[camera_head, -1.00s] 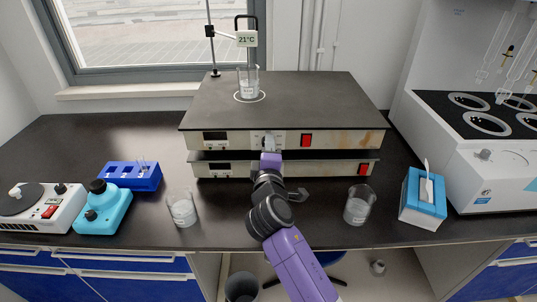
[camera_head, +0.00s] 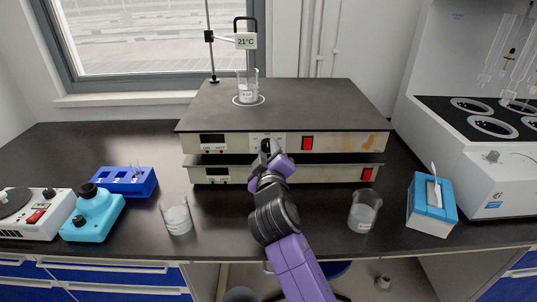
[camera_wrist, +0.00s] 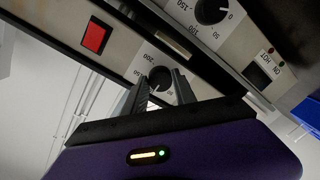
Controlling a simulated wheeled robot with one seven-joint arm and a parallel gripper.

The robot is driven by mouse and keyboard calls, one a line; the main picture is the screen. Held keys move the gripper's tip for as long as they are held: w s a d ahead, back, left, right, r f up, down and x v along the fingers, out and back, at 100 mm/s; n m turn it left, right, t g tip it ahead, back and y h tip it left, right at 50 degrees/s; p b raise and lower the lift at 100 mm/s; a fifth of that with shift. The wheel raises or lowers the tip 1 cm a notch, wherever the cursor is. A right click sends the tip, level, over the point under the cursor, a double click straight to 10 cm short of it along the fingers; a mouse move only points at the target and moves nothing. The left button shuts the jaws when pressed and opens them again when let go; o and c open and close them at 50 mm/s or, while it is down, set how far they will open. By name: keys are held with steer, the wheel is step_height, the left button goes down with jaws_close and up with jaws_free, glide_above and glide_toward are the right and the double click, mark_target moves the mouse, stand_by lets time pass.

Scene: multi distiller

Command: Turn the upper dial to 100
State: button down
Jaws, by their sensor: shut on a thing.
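Two stacked hot plates stand on the bench, with a beaker on top. The upper hot plate (camera_head: 340,143) has a dial at the middle of its front panel, mostly covered by my gripper (camera_head: 268,150) in the head view. In the wrist view, the upper dial (camera_wrist: 161,77) is a dark knob with numbers such as 150 and 200 around it. My gripper (camera_wrist: 162,92) is shut on this dial, one finger on each side. Its pointer is too hidden to read. The lower hot plate's dial (camera_wrist: 210,10) shows at the top of the wrist view, free of my fingers.
The upper plate's red switch (camera_head: 307,143) is right of the dial. The beaker (camera_head: 247,89) stands under a 21°C thermometer display (camera_head: 246,41). Beakers stand left (camera_head: 176,214) and right (camera_head: 363,212) of my arm. A blue tissue box (camera_head: 431,205) is farther right.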

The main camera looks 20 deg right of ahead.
stand_by(0.4)
steer(key=c, duration=1)
jaws_free()
steer(key=shift+s, duration=0.1)
steer(key=v, duration=0.7)
steer(key=shift+s+a, duration=0.1)
steer(key=shift+s, duration=0.2)
